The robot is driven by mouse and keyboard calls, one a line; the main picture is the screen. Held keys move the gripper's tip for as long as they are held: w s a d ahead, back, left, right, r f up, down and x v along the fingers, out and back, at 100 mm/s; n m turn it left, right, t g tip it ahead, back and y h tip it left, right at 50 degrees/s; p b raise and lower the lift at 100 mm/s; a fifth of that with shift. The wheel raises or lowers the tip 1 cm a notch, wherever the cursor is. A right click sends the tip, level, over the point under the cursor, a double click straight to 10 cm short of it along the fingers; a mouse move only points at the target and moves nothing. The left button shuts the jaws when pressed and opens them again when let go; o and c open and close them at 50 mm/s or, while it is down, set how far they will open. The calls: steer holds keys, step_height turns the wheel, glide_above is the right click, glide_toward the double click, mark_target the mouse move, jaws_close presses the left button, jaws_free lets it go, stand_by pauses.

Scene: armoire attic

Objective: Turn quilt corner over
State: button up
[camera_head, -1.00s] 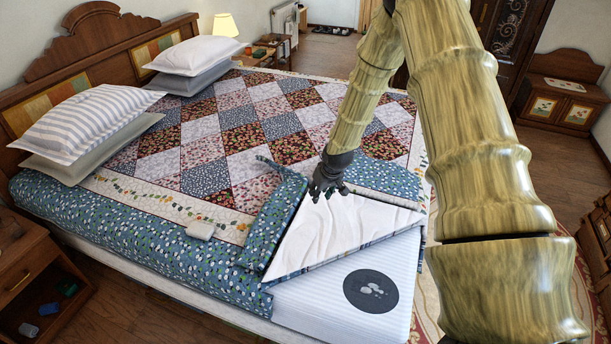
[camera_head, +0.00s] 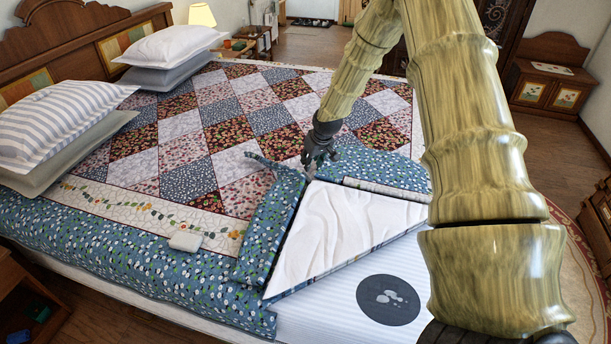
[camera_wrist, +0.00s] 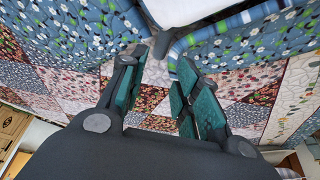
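The patchwork quilt (camera_head: 185,150) covers the bed, with a blue floral border. Its near right corner is turned back, showing a white underside (camera_head: 345,225) and baring part of the white striped mattress (camera_head: 320,310). Blue floral folds (camera_head: 270,225) lie along the left and back sides of the white area. My gripper (camera_head: 312,163) is just behind the white area, over the patterned top. In the wrist view my gripper (camera_wrist: 160,92) has its fingers apart, with patchwork visible between them. A grey pointed tip of cloth (camera_wrist: 160,45) lies just beyond the fingertips; I cannot tell whether they touch it.
A dark round patch (camera_head: 388,299) marks the bare mattress. A small pale box-like object (camera_head: 185,241) lies on the quilt's left border. Pillows (camera_head: 60,125) lie by the headboard (camera_head: 90,30). Nightstands flank the bed, and a low cabinet (camera_head: 548,80) stands at far right.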

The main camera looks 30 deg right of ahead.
mark_target(306, 175)
steer(key=shift+p+x, duration=1.15)
steer(key=shift+x, duration=3.95)
jaws_close()
